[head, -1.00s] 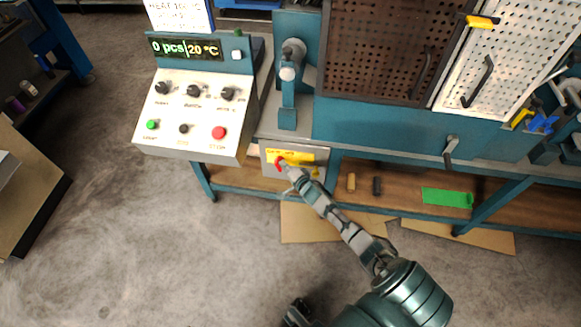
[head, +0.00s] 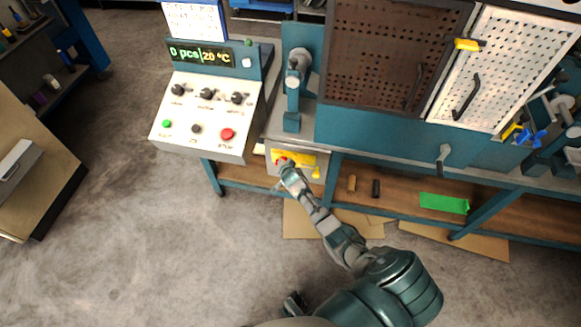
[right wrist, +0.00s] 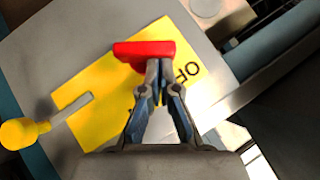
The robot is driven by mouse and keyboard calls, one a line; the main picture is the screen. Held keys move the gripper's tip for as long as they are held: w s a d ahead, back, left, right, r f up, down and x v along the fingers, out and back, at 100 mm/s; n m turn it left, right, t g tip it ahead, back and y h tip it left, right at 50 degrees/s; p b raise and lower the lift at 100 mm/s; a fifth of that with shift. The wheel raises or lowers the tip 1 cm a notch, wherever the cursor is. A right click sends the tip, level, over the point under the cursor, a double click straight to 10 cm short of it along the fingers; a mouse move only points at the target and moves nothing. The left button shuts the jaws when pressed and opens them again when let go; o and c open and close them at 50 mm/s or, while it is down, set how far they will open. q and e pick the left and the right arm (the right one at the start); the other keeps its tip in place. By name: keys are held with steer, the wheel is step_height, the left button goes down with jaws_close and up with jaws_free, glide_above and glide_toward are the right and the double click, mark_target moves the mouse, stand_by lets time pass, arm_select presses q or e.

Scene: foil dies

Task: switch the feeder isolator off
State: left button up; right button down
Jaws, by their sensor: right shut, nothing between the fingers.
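The feeder isolator is a grey box with a yellow plate (head: 300,158) under the bench front. It also shows in the right wrist view (right wrist: 100,80), with the letters "OF" readable beside the gripper. Its red handle (right wrist: 140,49) lies across the plate's upper edge in that view. A yellow-knobbed lever (right wrist: 20,132) sits at the plate's other end. My right gripper (right wrist: 158,64) is shut and empty, its tips at the red handle, seemingly touching it. In the head view my right gripper (head: 285,167) covers part of the handle. My left gripper is not clearly seen.
A control console (head: 205,115) with knobs, buttons and a display stands left of the isolator. The bench holds a dark perforated door (head: 390,50) and a white one (head: 505,60). A lower shelf (head: 400,198) runs right of the isolator. The floor in front is mostly clear.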

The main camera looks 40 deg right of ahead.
arm_select(q)
step_height(320, 180, up, 9)
steer(key=b, duration=0.3)
steer(key=shift+s+a, duration=0.2)
steer(key=shift+s, duration=0.25)
arm_select(e)
steer(key=shift+w+a+f+n+g+h, duration=0.2)
steer(key=shift+w+a+n+g+h, duration=0.35)
steer(key=shift+g, duration=0.3)
steer(key=shift+w+a+f+n+g+h, duration=0.15)
steer(key=shift+w+a+n+g+h, duration=0.15)
steer(key=shift+n+g+h, duration=0.4)
arm_select(q)
steer(key=shift+w+r, duration=0.1)
arm_select(e)
steer(key=shift+r, duration=0.1)
